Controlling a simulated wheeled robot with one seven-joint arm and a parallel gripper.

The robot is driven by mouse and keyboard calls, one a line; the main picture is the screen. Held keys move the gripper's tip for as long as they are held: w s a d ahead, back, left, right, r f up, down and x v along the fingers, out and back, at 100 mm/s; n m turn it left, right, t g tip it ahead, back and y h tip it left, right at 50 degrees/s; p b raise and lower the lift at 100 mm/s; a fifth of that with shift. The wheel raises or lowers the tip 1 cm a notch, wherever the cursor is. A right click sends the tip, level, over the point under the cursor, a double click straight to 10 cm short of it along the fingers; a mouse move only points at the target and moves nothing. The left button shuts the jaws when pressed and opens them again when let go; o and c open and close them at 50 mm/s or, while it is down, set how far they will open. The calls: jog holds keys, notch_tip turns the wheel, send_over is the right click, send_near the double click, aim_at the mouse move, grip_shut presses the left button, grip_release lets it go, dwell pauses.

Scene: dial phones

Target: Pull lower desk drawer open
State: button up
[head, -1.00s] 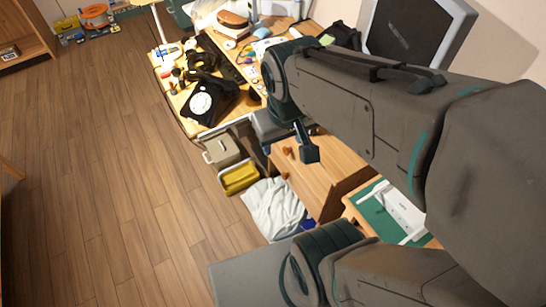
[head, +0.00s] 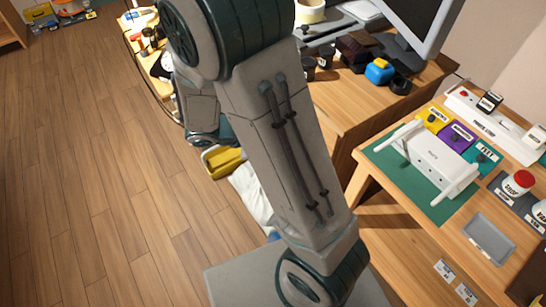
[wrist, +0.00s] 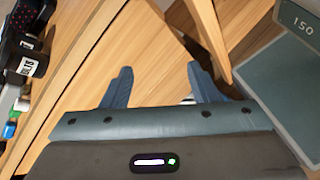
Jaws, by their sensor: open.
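The wooden desk (head: 352,108) stands right of my arm in the head view. My arm covers its drawer fronts there, so the lower drawer and its knob are hidden. In the wrist view my gripper (wrist: 162,84) is open, its two blue-grey fingers apart with pale wood panels (wrist: 140,45) beyond them. I cannot tell which panel is the lower drawer. No knob shows clearly between the fingers, and nothing is held. A small white patch shows low beside the right finger.
A yellow bin (head: 224,160) and a white bag (head: 250,195) sit on the floor beside the desk. A side table with a green mat (head: 440,205) and white device (head: 432,158) stands at right. Open floor lies left.

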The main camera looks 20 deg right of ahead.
jog(key=w+a+f+n+t+h+b, duration=0.1)
jog(key=w+a+f+n+t+b, duration=0.25)
jog(key=f, duration=0.55)
jog(key=w+a+f+n+t+h+b, duration=0.1)
jog(key=w+f+n+t+b, duration=0.3)
jog(key=f+b, duration=0.4)
jog(key=w+a+f+n+t+h+b, duration=0.15)
jog(key=f+n+t+b, duration=0.3)
jog(key=f, duration=0.55)
jog(key=w+d+n+b, duration=0.1)
jog(key=w+d+b, duration=0.2)
jog(key=w+d, duration=0.5)
jog(key=shift+d+g, duration=0.3)
jog(key=shift+d, duration=1.25)
jog(key=shift+w+f, duration=0.1)
grip_shut()
jog(key=shift+a, duration=0.1)
